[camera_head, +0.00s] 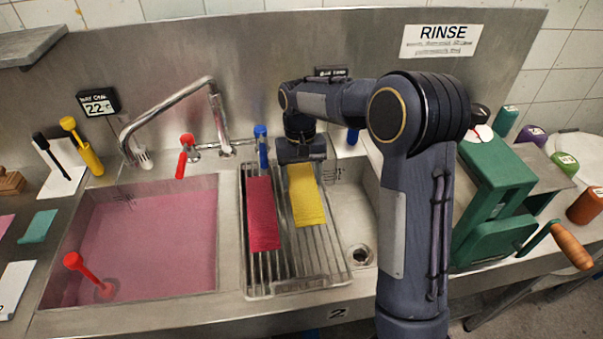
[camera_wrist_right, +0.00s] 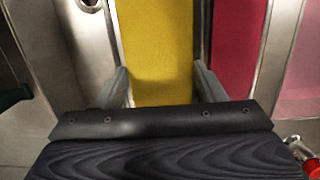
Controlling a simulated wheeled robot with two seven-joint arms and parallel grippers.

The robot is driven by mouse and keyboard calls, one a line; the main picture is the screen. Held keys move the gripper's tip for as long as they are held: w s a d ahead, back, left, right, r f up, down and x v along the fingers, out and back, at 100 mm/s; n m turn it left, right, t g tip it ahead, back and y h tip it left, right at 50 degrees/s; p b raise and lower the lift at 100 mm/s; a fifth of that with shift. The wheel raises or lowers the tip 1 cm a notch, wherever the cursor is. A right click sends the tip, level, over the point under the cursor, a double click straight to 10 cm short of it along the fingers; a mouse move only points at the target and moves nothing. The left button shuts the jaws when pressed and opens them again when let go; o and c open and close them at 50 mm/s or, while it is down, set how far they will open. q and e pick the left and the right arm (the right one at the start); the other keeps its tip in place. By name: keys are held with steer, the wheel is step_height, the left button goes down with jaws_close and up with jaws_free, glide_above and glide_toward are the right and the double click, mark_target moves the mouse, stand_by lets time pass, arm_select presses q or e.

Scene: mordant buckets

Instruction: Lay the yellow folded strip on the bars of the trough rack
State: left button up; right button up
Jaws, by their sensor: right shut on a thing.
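The yellow folded strip (camera_head: 307,200) lies along the right part of the trough rack (camera_head: 328,254), over its bars. Its back end is at my right gripper (camera_head: 303,160), which is shut on it. In the right wrist view the yellow strip (camera_wrist_right: 155,50) runs out from between the two fingers of the gripper (camera_wrist_right: 160,88). Whether the strip's whole length touches the bars is hard to tell. A crimson strip (camera_head: 262,215) lies on the bars to the left of the yellow one; it also shows in the right wrist view (camera_wrist_right: 235,60). My left gripper is not in view.
A basin of pink liquid (camera_head: 150,240) with a red-handled tool (camera_head: 88,270) is left of the rack. A bare steel basin with a drain (camera_head: 359,254) is right of it. The tap (camera_head: 170,110) stands behind. A green cranked machine (camera_head: 495,190) stands further right.

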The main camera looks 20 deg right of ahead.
steer(key=shift+f+b, duration=1.4)
steer(key=shift+f, duration=1.3)
steer(key=o, duration=1.1)
